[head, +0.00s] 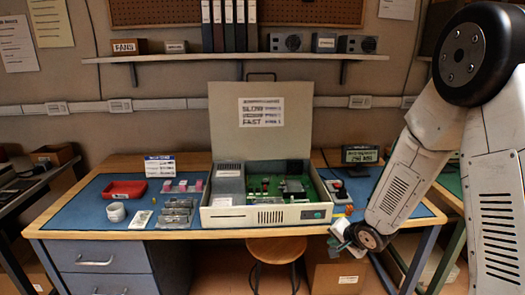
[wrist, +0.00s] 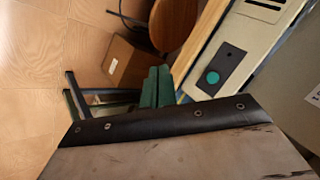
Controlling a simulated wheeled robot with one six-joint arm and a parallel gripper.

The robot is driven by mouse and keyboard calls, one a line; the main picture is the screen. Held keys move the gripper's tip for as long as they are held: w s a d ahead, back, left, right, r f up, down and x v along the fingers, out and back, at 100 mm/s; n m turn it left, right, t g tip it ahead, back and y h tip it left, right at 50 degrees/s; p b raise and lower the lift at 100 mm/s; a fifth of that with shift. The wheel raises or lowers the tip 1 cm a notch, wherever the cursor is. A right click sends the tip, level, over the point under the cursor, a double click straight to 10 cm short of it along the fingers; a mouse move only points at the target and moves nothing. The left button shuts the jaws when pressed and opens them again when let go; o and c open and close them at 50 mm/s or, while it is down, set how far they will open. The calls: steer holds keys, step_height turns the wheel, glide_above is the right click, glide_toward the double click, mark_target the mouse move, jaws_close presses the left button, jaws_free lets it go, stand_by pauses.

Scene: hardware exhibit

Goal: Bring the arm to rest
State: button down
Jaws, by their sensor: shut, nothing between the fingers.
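My arm comes in from the right side of the head view and bends down toward the desk's front edge. My gripper (head: 338,236) is at its lower end, just right of the computer case's front corner and close to the desk edge. It is small and partly hidden by the wrist there. In the wrist view the green fingers of my gripper (wrist: 154,86) are together with nothing between them. The open computer case (head: 265,216) stands on the desk with its lid up, and its front with a green button also shows in the wrist view (wrist: 240,45).
The desk (head: 140,234) has a blue mat with a red tray (head: 125,190), a white roll (head: 116,212) and several small parts. A small display (head: 359,155) stands behind. A stool (head: 276,250) and a cardboard box (head: 335,275) are below the front edge.

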steer(key=s+d+r+n+g+h, duration=0.2)
steer(key=s+d+r+g, duration=0.1)
steer(key=s, duration=0.4)
steer(key=s+d+r+n+g+h, duration=0.2)
steer(key=s+d+r+n+g, duration=0.15)
steer(key=s, duration=0.25)
steer(key=s+a+r+n, duration=0.1)
steer(key=s+a+r, duration=0.2)
steer(key=s+r, duration=0.7)
steer(key=s+a+r+n+y, duration=0.1)
steer(key=s+a+r+n, duration=0.1)
steer(key=s+r, duration=0.8)
steer(key=shift+s+a, duration=0.5)
steer(key=shift+s, duration=0.15)
